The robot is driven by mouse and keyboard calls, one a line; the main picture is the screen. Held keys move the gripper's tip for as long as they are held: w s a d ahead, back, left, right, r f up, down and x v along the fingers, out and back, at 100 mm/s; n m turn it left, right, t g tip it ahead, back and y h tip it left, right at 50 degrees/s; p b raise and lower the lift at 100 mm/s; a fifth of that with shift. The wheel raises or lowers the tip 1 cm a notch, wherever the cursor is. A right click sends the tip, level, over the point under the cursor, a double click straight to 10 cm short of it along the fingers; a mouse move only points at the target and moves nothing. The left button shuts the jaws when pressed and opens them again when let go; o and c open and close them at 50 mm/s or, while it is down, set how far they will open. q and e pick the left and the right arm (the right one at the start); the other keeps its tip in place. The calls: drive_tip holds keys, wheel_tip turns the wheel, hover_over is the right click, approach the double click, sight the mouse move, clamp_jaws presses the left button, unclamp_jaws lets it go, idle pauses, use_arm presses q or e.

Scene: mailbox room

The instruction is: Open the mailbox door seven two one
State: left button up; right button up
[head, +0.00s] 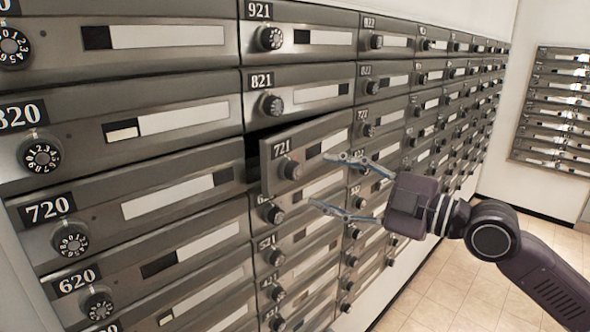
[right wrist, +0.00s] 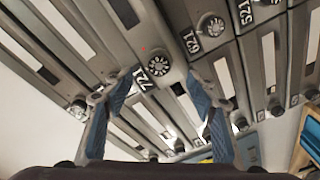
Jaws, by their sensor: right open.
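The grey metal mailbox door 721 (head: 309,149) stands ajar, its left side swung out from the wall with a dark gap (head: 253,160) behind that edge. Its round dial (head: 289,168) sits below the number plate. My right gripper (head: 322,180) is open and comes from the right, its two fingers pointing at the door's front. In the right wrist view the door's dial (right wrist: 159,64) shows ahead and between the spread blue-padded fingers (right wrist: 165,90). I cannot tell whether a finger touches the door. My left gripper is not in view.
Shut door 821 (head: 300,90) is above and shut door 720 (head: 140,205) is to the left. Rows of further mailboxes run back to the right. Another mailbox bank (head: 552,110) hangs on the far wall. The tiled floor (head: 440,295) at lower right looks clear.

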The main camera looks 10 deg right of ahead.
sight(298, 173)
drive_tip(key=p+x, duration=0.2)
drive_tip(key=x, duration=0.1)
drive_tip(key=p+x, duration=0.2)
drive_tip(key=x, duration=0.1)
drive_tip(key=shift+w+a+r, duration=0.2)
drive_tip(key=shift+a, duration=0.1)
drive_tip(key=shift+w+a+f, duration=0.1)
drive_tip(key=shift+w+a, duration=0.05)
drive_tip(key=shift+w, duration=0.15)
drive_tip(key=shift+f, duration=0.1)
clamp_jaws()
